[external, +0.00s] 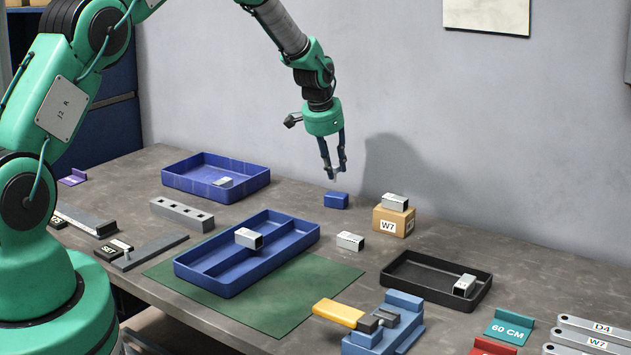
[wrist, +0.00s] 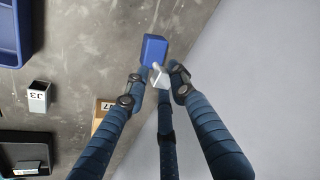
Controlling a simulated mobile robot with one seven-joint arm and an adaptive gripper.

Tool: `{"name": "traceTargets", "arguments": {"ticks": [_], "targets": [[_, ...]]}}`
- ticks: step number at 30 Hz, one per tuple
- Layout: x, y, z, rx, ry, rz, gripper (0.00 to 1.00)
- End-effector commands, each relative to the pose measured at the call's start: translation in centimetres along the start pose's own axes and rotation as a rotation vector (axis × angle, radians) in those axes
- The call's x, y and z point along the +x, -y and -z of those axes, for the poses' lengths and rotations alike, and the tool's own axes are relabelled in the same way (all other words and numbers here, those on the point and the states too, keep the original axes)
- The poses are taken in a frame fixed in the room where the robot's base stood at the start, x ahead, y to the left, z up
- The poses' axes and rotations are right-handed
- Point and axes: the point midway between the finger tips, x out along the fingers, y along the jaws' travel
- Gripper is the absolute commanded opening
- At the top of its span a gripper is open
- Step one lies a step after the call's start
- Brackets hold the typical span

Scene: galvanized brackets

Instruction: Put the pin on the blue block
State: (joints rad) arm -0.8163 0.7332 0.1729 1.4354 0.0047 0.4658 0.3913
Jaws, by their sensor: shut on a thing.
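The blue block (external: 336,201) stands on the table near the wall, below my gripper (external: 337,174). In the wrist view the blue block (wrist: 154,49) shows just beyond the fingertips. My gripper (wrist: 157,82) is shut on a small silvery pin (wrist: 160,77), whose tip overlaps the lower edge of the block in that view. In the external view the fingertips are a little above the block, and the pin is too small to make out clearly. Whether the pin touches the block I cannot tell.
A tan W7 box (external: 391,226) with a bracket (external: 395,202) on top stands close to the right of the block. A loose bracket (external: 351,241), a divided blue tray (external: 203,278) and a black tray (external: 398,279) lie nearer the front. Bare table surrounds the block.

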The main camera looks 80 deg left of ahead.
Motion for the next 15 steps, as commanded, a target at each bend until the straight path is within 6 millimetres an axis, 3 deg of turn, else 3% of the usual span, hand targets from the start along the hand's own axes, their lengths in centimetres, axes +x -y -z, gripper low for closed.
{"name": "traceTargets", "arguments": {"ticks": [15], "targets": [[0.23,0.23,0.59,0.0,-0.001,0.0,0.0]]}}
